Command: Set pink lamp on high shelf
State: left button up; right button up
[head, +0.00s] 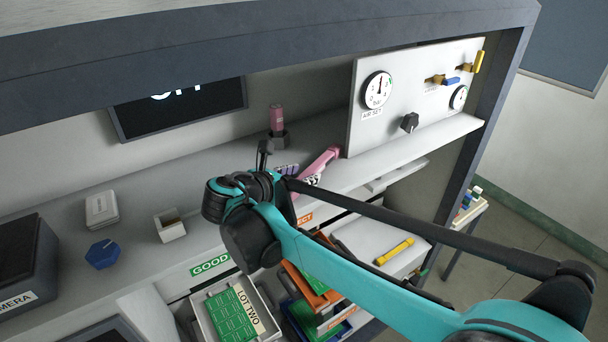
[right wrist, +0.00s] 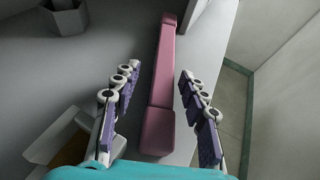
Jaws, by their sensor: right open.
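The pink lamp (head: 325,160) lies on the upper grey shelf (head: 225,160), close to its front edge and near the gauge panel. In the right wrist view the lamp (right wrist: 160,80) is a long pink bar with a thicker block at its near end. My right gripper (head: 300,176) is open, with its purple-padded fingers on either side of the lamp's near end. In the right wrist view gaps show between the lamp and both fingers (right wrist: 158,115). My right arm hides part of the lamp and shelf edge in the head view. My left gripper is out of view.
A pink cylinder (head: 277,118) stands in a dark hexagonal holder (head: 277,138) behind the lamp. The gauge panel (head: 400,100) stands to the right. Below are a green-filled tray (head: 205,318) and a yellow tool (head: 394,251).

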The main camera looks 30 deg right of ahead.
jog(key=b+v, duration=0.1)
jog(key=v, duration=1)
jog(key=shift+s+f, duration=0.1)
jog(key=shift+d, duration=0.1)
